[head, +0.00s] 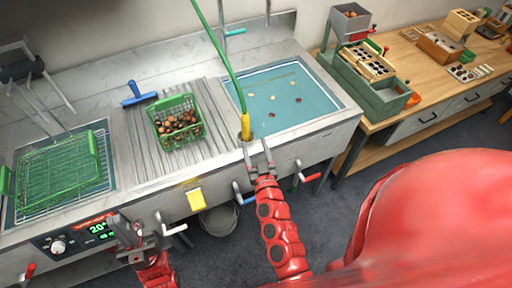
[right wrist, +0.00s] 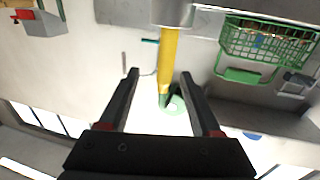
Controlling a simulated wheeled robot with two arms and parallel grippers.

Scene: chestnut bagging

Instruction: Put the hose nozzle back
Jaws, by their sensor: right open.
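The yellow hose nozzle (head: 246,127) hangs at the end of the green hose (head: 222,50), over the front left edge of the water-filled sink basin (head: 312,88). My right gripper (head: 262,158) is open just below and in front of it. In the right wrist view the yellow nozzle (right wrist: 169,62) lies in line with the gap between the open fingers (right wrist: 159,78); I cannot tell whether they touch it. My left gripper (head: 128,232) is low in front of the control panel, and its jaws are too small to judge. No nozzle holder is clearly seen.
A green basket of chestnuts (head: 178,122) stands on the ribbed drainboard (head: 135,140), beside a blue brush (head: 138,94). A green wire basket (head: 60,175) is at left. Chestnuts lie in the basin. Coloured levers (head: 305,174) stick out along the front. A wooden bench (head: 425,75) is at right.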

